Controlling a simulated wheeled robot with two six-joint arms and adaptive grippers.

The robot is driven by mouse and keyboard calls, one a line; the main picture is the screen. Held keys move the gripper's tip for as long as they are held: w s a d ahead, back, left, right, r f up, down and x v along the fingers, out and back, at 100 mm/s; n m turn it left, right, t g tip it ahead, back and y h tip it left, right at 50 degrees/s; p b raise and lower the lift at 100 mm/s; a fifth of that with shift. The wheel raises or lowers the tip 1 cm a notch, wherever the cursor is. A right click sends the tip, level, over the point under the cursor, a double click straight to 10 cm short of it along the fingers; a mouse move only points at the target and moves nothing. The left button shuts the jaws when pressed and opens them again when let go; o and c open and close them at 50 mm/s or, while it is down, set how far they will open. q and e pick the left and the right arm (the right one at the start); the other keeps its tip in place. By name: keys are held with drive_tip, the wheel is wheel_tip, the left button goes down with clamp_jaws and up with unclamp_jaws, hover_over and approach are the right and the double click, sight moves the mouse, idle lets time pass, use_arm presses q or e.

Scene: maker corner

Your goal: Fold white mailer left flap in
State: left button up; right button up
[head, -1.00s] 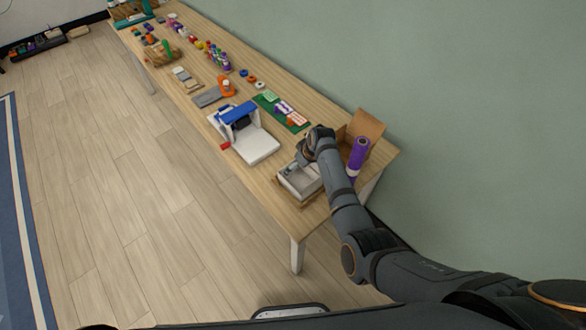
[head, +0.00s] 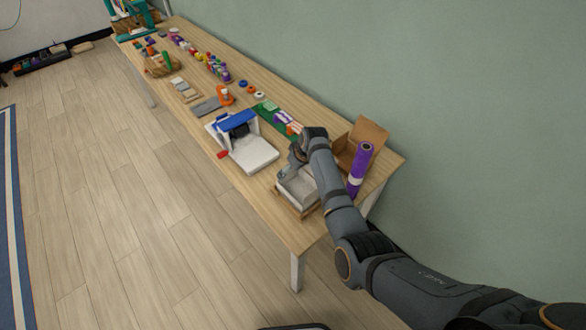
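The white mailer (head: 303,190) is an open box with pale walls, near the right end of the long wooden table in the head view. A brown strip, perhaps a flap or a base edge, shows along its lower left side. My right gripper (head: 286,172) is over the mailer's upper left edge, pointing down. Whether it touches the mailer, and whether its fingers are open or shut, is too small to tell. My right forearm hides part of the mailer's far right side. My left gripper is out of view.
A brown open carton (head: 365,136) and a purple roll (head: 360,168) stand close to the right of my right arm. A white and blue machine (head: 252,156) is left of the mailer. A green mat (head: 270,112) with small items lies behind. Floor is clear in front.

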drive_tip(key=s+f+t+y, duration=0.1)
drive_tip(key=t, duration=0.1)
drive_tip(key=d+f+t+y, duration=0.1)
drive_tip(key=shift+s+d+f+t+y+b, duration=0.15)
drive_tip(key=shift+s+f+t+y+b, duration=0.2)
drive_tip(key=shift+s+t+y, duration=0.05)
drive_tip(key=shift+r+t, duration=0.3)
drive_tip(key=o, duration=0.8)
drive_tip(key=shift+f, duration=0.1)
